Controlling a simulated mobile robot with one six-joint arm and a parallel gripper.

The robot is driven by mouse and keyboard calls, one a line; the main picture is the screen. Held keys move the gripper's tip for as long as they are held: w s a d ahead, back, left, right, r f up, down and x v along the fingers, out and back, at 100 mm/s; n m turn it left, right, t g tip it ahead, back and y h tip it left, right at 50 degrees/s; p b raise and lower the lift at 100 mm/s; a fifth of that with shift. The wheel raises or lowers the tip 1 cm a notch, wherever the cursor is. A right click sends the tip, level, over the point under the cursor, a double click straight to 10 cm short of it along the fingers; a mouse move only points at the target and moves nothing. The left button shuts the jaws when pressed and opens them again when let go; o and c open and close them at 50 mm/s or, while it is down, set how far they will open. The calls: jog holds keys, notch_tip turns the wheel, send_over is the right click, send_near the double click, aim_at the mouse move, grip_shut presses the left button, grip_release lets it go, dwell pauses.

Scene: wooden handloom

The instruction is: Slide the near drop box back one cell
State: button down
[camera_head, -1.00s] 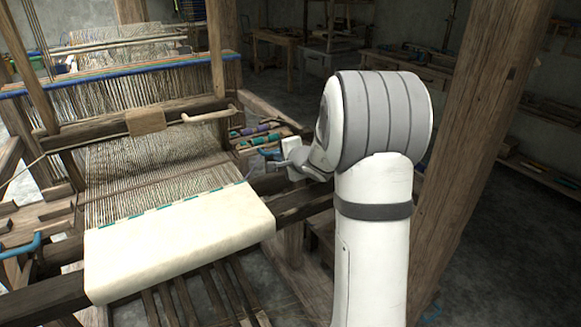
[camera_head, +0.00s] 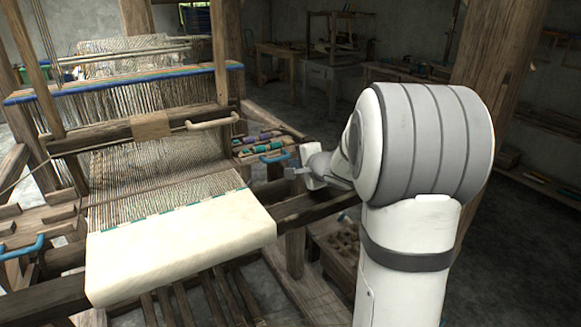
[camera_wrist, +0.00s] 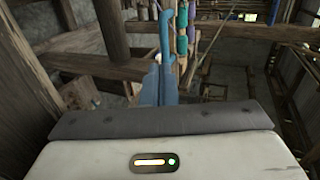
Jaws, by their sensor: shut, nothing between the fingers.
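The drop box (camera_head: 243,159) on the right side of the loom holds several coloured shuttles or bobbins in side-by-side cells. A blue handle (camera_head: 275,157) is on its near side. My gripper (camera_head: 287,171) is just right of this handle, apart from it, with its fingers shut and empty. In the wrist view my gripper (camera_wrist: 160,72) points toward the blue handle (camera_wrist: 166,35), which appears straight ahead of the fingertips; the gap is hard to judge there. Coloured bobbins (camera_wrist: 182,35) show just right of the handle.
A second blue handle (camera_head: 25,247) is at the loom's left side. The cream cloth roll (camera_head: 185,240) lies across the front. A wooden beam (camera_head: 310,207) runs below my gripper. A thick wooden post (camera_head: 500,50) stands behind my arm to the right.

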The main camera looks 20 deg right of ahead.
jog(key=shift+v, duration=1.35)
jog(key=shift+d, duration=0.2)
